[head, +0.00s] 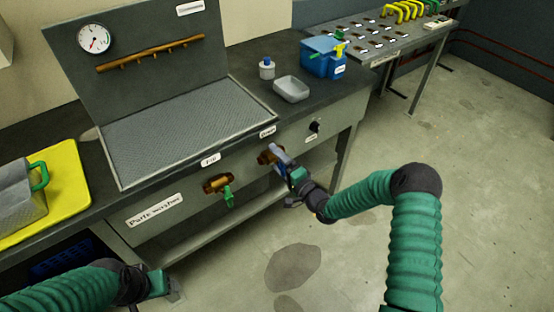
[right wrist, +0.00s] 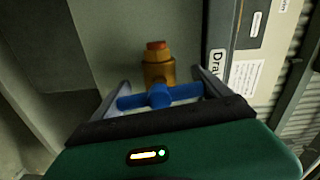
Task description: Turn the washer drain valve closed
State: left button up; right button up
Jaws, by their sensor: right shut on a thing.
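The drain valve is a brass fitting (head: 267,156) on the front of the parts washer (head: 145,202), below a small label. In the right wrist view its brass body (right wrist: 158,72) has a reddish end and a blue bar handle (right wrist: 160,96). My right gripper (head: 284,160) is at this valve. In the right wrist view its fingers stand at both ends of the blue handle, and the gripper (right wrist: 162,90) is shut on it. My left gripper (head: 162,284) is low at the left, away from the valve; its jaws are too unclear to read.
A second brass valve with a green handle (head: 228,194) is left of the drain valve. A black knob (head: 315,126) is to the right. A grey tray (head: 291,89) and a blue container (head: 322,62) stand on the counter. The floor on the right is clear.

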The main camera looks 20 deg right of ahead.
jog(key=shift+d+m, duration=0.2)
jog(key=shift+m, duration=0.5)
jog(key=shift+f, duration=0.1)
jog(key=o, duration=1)
jog(key=shift+o, duration=0.8)
jog(key=shift+d+f, duration=0.1)
jog(key=p+v, duration=0.2)
jog(key=v, duration=1.4)
jog(key=shift+s, duration=0.35)
jog(key=shift+d, duration=0.15)
